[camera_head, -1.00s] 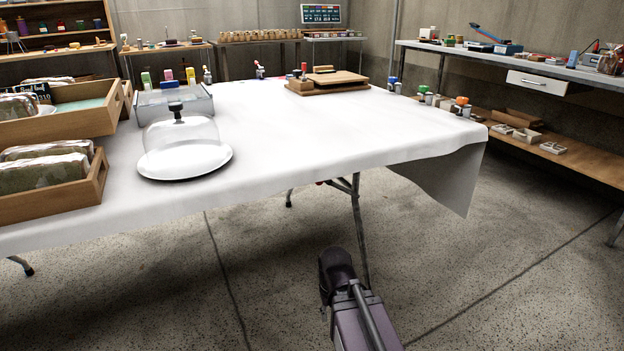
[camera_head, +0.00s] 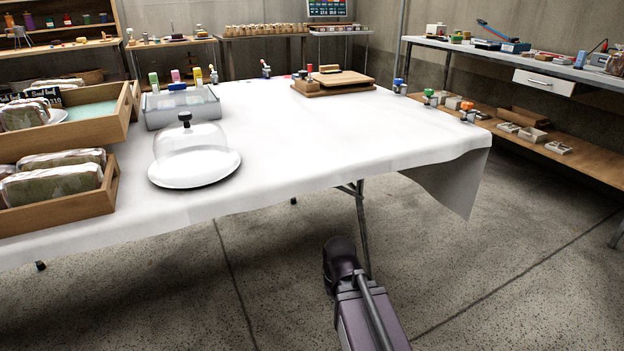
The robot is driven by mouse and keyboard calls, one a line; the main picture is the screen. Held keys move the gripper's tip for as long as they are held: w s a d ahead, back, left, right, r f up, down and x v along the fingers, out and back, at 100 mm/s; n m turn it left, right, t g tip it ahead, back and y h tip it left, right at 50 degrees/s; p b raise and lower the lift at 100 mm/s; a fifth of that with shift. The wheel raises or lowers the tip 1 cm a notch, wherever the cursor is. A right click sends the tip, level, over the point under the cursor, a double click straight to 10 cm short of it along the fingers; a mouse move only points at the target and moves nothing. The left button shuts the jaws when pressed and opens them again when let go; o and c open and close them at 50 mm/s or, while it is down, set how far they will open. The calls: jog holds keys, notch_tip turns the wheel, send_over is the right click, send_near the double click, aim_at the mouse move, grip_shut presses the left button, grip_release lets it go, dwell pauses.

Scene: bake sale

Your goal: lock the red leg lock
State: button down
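The red leg lock cannot be made out in this view; the tablecloth edge hides the upper part of the table's leg frame. A grey folding leg (camera_head: 362,230) with a short brace shows below the front edge of the white-covered table (camera_head: 330,135). A purple and dark part of my arm rises from the bottom, and its rounded dark top overlaps the view close to the foot of that leg. My gripper's fingers do not show.
A glass dome (camera_head: 190,145) on a white plate, wooden crates (camera_head: 60,200) of wrapped loaves and a grey bin (camera_head: 182,107) stand on the table. A workbench (camera_head: 500,55) with a lower shelf runs along the right wall. The concrete floor (camera_head: 480,260) right of the leg is clear.

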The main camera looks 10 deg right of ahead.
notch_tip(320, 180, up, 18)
jog(key=p, duration=1.6)
jog(key=shift+p, duration=0.3)
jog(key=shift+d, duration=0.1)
